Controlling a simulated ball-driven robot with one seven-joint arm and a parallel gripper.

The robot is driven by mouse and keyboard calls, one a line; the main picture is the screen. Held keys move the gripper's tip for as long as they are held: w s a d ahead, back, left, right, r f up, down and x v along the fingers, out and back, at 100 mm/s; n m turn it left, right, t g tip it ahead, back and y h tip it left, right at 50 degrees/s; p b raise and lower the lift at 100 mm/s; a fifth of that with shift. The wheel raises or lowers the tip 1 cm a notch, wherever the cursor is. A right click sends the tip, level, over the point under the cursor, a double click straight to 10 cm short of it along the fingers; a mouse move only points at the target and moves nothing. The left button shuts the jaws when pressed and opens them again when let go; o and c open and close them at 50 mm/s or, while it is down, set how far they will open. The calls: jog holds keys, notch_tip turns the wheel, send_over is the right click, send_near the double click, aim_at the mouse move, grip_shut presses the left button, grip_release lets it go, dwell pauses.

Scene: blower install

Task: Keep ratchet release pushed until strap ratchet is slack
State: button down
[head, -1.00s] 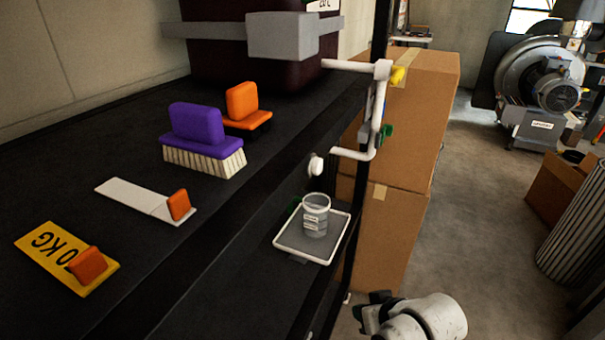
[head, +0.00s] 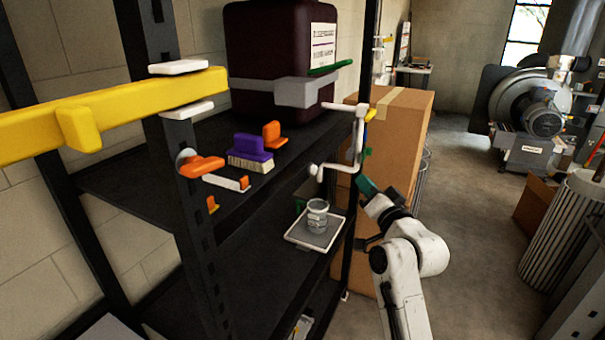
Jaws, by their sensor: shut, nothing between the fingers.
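A dark maroon container (head: 268,50) stands on the upper shelf, with a grey strap (head: 252,91) around its lower part. A grey block (head: 302,92) sits on the strap at the container's front corner; it looks like the strap ratchet. A green bar (head: 331,68) shows just above the block; I cannot tell whether it is the release. My gripper (head: 370,190) is shut and empty, below and right of the block, in front of the cardboard boxes and well apart from the strap. Its fingertips are small and partly unclear beside a green part.
A white pipe frame (head: 357,135) stands at the shelf's right end, between my gripper and the container. A white tray (head: 318,243) with a clear cup (head: 317,213) juts out lower down. A yellow bar (head: 110,105) crosses at left.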

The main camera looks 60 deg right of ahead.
aim_at(313, 170)
jog(key=shift+r, duration=0.15)
jog(key=w+b, duration=0.1)
jog(key=w, duration=0.7)
jog(key=shift+w+a, duration=0.35)
dwell(2.1)
jog(key=shift+w, duration=0.4)
jog(key=shift+w+a+b, duration=0.15)
jog(key=shift+w+b, duration=0.25)
jog(key=shift+w, duration=0.1)
dwell(3.7)
